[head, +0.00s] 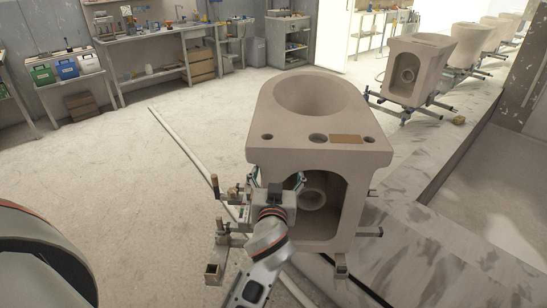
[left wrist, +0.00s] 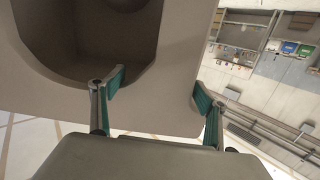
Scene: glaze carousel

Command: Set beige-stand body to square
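A pinkish-beige ceramic toilet body (head: 262,145) stands upright on a metal stand (head: 222,241) in the middle of the head view. It has a round bowl on top, small holes, a brown patch and an arched opening in its near face. My left gripper (head: 277,178) is at the left edge of that face, fingers apart. In the left wrist view the body's wall (left wrist: 178,95) fills the upper part, and the teal-padded fingers of the left gripper (left wrist: 160,92) stand either side of it, one over the opening, one by the outer edge. Contact cannot be told. My right gripper is not in view.
More bodies on stands (head: 415,70) line up at the back right along a marble-look strip (head: 430,185). A long pale rail (head: 180,145) runs along the floor on the left. Workbenches (head: 160,33) stand along the back wall.

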